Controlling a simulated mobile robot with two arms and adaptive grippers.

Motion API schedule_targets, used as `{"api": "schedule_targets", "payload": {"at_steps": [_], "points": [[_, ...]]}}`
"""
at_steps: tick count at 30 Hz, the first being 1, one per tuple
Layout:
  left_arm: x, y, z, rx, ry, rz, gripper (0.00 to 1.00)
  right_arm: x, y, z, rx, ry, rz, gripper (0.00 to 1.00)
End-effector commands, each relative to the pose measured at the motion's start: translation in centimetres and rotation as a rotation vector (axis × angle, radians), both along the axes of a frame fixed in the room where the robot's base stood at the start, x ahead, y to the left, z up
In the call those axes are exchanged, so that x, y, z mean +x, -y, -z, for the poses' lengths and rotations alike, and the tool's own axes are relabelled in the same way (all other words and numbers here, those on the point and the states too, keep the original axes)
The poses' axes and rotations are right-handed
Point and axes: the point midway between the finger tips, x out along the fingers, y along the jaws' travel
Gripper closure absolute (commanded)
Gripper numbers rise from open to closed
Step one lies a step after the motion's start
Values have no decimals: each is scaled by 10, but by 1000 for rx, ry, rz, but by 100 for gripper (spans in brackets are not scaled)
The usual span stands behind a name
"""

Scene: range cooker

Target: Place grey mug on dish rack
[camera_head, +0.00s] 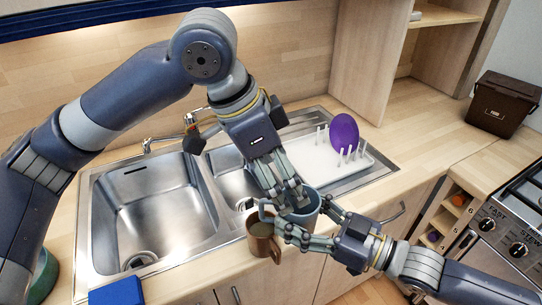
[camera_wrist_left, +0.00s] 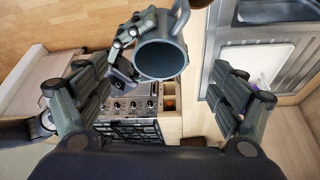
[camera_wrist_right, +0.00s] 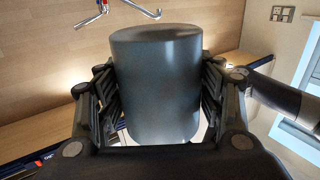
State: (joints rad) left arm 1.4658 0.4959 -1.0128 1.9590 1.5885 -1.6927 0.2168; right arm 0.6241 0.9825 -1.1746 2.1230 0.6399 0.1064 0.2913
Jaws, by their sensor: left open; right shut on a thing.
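The grey mug (camera_head: 304,213) is held over the counter's front edge, partly covered by both grippers in the head view. My right gripper (camera_head: 306,226) is shut on it; in the right wrist view the mug (camera_wrist_right: 157,85) fills the space between the fingers. My left gripper (camera_head: 280,196) is open, close above the mug. In the left wrist view the mug (camera_wrist_left: 161,57) shows its open mouth and handle, beyond and between the spread left fingers. The white dish rack (camera_head: 308,160) stands right of the sink, holding a purple plate (camera_head: 344,132).
A brown mug (camera_head: 262,241) is close left of the grey mug at the counter's front edge. The double sink (camera_head: 150,205) lies behind and left. A blue block (camera_head: 117,291) is front left. A dark bin (camera_head: 503,103) stands back right. The counter right of the rack is clear.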

Motion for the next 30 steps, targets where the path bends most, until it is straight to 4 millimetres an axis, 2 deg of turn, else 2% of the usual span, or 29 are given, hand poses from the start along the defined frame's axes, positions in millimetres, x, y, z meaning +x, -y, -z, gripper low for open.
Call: {"api": "schedule_targets", "payload": {"at_steps": [3, 9, 15, 23, 30], "points": [[2, 9, 22, 1, -3, 1, 13, 0, 0, -1, 2, 2, -1, 71], [6, 19, 48, 0, -2, 0, 13, 0, 0, -1, 2, 2, -1, 71], [8, 23, 58, 0, -1, -1, 13, 0, 0, -1, 2, 2, -1, 71], [8, 23, 59, 0, -1, -1, 13, 0, 0, -1, 2, 2, -1, 71], [8, 23, 59, 0, -1, -1, 65, 0, 0, -1, 2, 2, -1, 71]]}}
